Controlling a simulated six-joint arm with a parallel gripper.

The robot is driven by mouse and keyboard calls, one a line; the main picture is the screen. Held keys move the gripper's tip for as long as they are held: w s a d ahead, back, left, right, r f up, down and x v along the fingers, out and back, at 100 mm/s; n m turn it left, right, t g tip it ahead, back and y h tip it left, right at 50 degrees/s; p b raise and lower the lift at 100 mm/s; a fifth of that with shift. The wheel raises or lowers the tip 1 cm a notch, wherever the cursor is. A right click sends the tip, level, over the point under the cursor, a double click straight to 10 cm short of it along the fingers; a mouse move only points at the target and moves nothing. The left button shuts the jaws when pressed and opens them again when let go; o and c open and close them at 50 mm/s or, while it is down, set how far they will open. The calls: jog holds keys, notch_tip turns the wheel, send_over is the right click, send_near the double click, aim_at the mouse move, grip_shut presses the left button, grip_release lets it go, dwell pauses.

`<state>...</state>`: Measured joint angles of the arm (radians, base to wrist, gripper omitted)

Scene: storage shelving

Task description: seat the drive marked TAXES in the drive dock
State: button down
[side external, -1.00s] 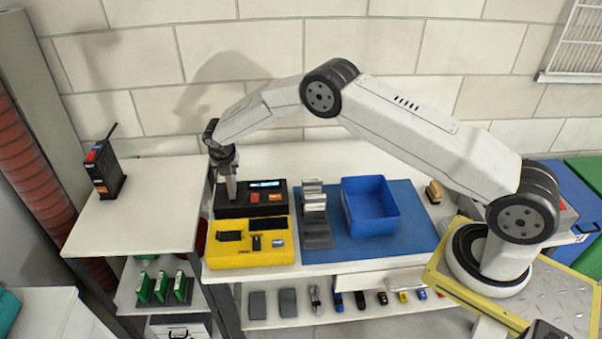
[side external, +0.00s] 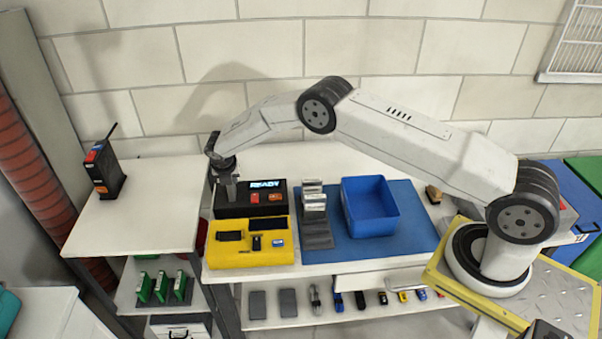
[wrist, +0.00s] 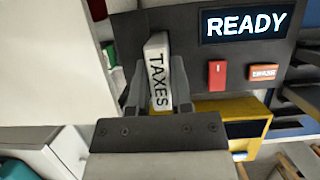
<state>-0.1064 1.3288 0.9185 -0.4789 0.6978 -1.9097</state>
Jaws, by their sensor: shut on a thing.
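The TAXES drive (wrist: 158,72) is a pale block with black lettering, seen in the wrist view between my two fingers. My gripper (wrist: 156,92) is shut on it; in the side view my gripper (side external: 230,190) points down over the left part of the drive dock. The drive dock (side external: 268,209) is a black box whose screen reads READY; it also shows in the wrist view (wrist: 192,60), with a red button and an orange button. The drive's far end meets the dock's dark face at its left part; how deep it sits is hidden.
A yellow holder (side external: 250,258) with small items stands in front of the dock. Right of it are grey-white drives in a rack (side external: 316,225) and a blue bin (side external: 369,225) on a blue mat (side external: 410,240). A black device (side external: 104,172) stands on the left table.

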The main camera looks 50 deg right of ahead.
jog(key=shift+f, duration=0.1)
jog(key=c, duration=0.5)
grip_release()
jog(key=shift+c, duration=0.2)
jog(key=v, duration=1.2)
jog(key=s+d+r+m+y, duration=0.1)
jog(key=s+r+m, duration=0.1)
jog(key=s+m, duration=0.7)
jog(key=s+d+r+m+y, duration=0.1)
jog(key=s+d+r+m, duration=0.1)
jog(key=s+m, duration=0.7)
jog(key=s+d+r+m+y, duration=0.1)
jog(key=s+d+r+m, duration=0.1)
jog(key=s+m, duration=0.7)
jog(key=s+r, duration=0.1)
jog(key=s, duration=0.5)
jog(key=shift+g, duration=0.3)
